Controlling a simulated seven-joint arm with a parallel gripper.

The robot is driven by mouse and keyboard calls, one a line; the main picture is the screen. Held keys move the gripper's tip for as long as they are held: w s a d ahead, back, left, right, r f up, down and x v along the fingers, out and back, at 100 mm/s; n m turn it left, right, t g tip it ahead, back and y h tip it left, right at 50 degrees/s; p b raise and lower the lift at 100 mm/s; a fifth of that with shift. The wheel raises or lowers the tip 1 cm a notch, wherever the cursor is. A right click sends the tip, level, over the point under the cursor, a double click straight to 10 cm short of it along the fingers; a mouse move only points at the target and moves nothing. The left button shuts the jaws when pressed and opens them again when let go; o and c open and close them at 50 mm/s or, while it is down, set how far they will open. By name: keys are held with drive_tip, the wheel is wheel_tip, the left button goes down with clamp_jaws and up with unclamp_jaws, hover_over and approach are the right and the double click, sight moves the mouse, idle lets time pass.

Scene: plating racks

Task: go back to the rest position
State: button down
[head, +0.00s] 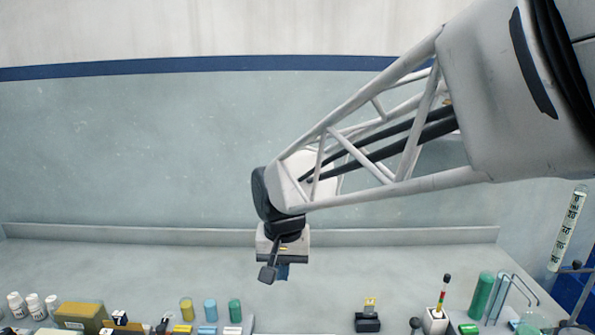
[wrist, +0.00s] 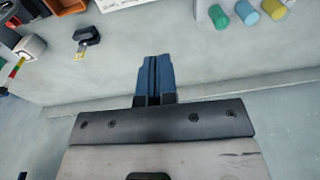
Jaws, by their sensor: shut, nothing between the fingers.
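My gripper (head: 282,272) hangs at the end of my arm, left of the middle in the head view, above the back part of the grey worktop (head: 380,262). In the wrist view my gripper (wrist: 153,62) shows two blue fingers pressed together with nothing between them. It is apart from all the objects on the worktop. The side of the gripper facing away from the cameras is hidden.
Yellow, blue and green cylinders (head: 210,309) stand at the front, left of centre. White bottles (head: 33,305) and an olive box (head: 82,317) are farther left. A black holder (head: 368,320) and green cylinder (head: 481,296) stand right. The worktop's back strip is clear.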

drive_tip(key=s+d+f+t, duration=0.1)
drive_tip(key=s+d, duration=1.7)
drive_tip(key=d, duration=0.3)
drive_tip(key=shift+s+d+h, duration=0.15)
drive_tip(key=shift+d+h, duration=0.1)
drive_tip(key=shift+h, duration=0.05)
